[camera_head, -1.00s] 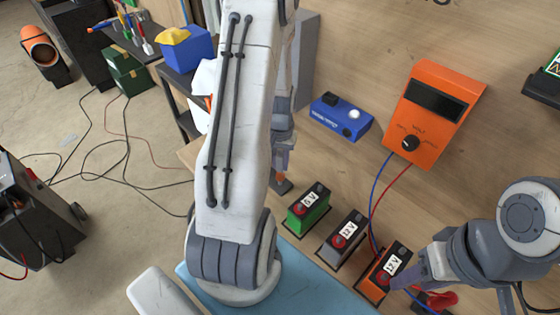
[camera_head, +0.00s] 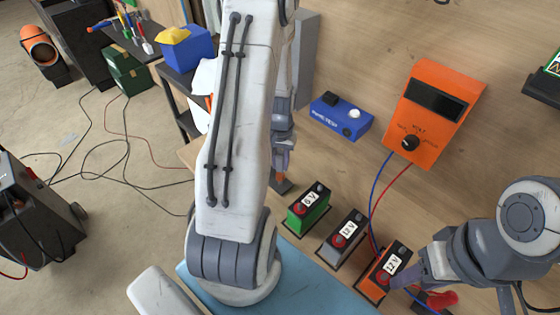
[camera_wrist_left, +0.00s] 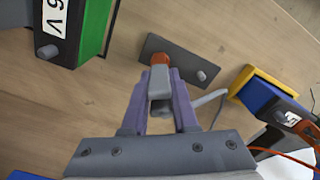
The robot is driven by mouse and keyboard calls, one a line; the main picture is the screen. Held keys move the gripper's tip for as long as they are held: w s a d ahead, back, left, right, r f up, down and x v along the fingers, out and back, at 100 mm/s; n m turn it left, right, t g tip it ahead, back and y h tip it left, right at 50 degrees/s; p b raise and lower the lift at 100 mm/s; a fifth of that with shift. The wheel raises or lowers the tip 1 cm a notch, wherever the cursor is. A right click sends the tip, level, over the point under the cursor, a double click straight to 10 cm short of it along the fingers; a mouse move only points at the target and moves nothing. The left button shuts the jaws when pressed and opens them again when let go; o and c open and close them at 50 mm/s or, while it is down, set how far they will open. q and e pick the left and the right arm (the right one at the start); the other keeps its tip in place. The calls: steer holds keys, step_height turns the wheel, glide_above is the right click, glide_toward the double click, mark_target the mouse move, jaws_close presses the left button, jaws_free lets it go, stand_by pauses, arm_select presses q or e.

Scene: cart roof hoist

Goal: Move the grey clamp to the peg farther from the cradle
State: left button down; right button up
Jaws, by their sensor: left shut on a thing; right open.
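My left gripper (camera_wrist_left: 160,80) shows in the left wrist view with its purple fingers shut on the grey clamp (camera_wrist_left: 160,92), which has an orange tip. A grey lever sticks out to the right of the fingers. The orange tip is over a dark grey plate (camera_wrist_left: 172,60); whether it touches is unclear. One short peg (camera_wrist_left: 203,76) stands at the plate's right end; any other peg is hidden. In the head view my left gripper (camera_head: 282,168) is partly behind my own arm, above this plate (camera_head: 281,187). My right gripper (camera_head: 398,283) is open beside the orange 12 V battery (camera_head: 378,284).
A green 6 V battery (camera_head: 312,214) and a grey 12 V battery (camera_head: 340,242) stand near the plate. A blue tester box (camera_head: 340,116) and an orange meter (camera_head: 432,105) are behind. A yellow and blue object (camera_wrist_left: 258,88) lies right of the plate.

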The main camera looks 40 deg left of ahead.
mark_target(280, 168)
arm_select(q)
steer(key=shift+f+b, duration=1.05)
steer(key=shift+f, duration=0.5)
steer(key=c, duration=0.6)
jaws_free()
step_height(280, 168, up, 11)
steer(key=shift+f+b, duration=0.2)
steer(key=shift+b, duration=0.55)
